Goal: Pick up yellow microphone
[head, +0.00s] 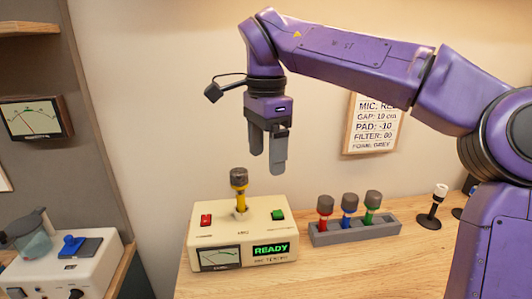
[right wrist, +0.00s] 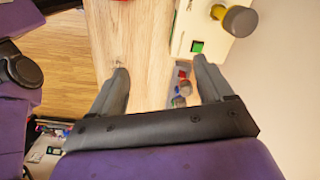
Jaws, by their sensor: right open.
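The yellow microphone (head: 240,190) has a grey head and stands upright in the top of a cream box (head: 274,207). The box has a red button, a green button, a dial and a lit READY display. In the right wrist view the microphone (right wrist: 238,21) shows at the top right, outside the space between the fingers. My right gripper (head: 267,170) points down, open and empty, above and slightly right of the microphone and apart from it. Its two fingers also show in the right wrist view (right wrist: 163,72). My left gripper is in neither view.
A grey rack (head: 383,231) with red, blue and green microphones stands right of the box. A black stand with a white top (head: 433,205) is farther right. A framed note (head: 372,125) hangs on the wall. A white device (head: 60,268) sits at the left.

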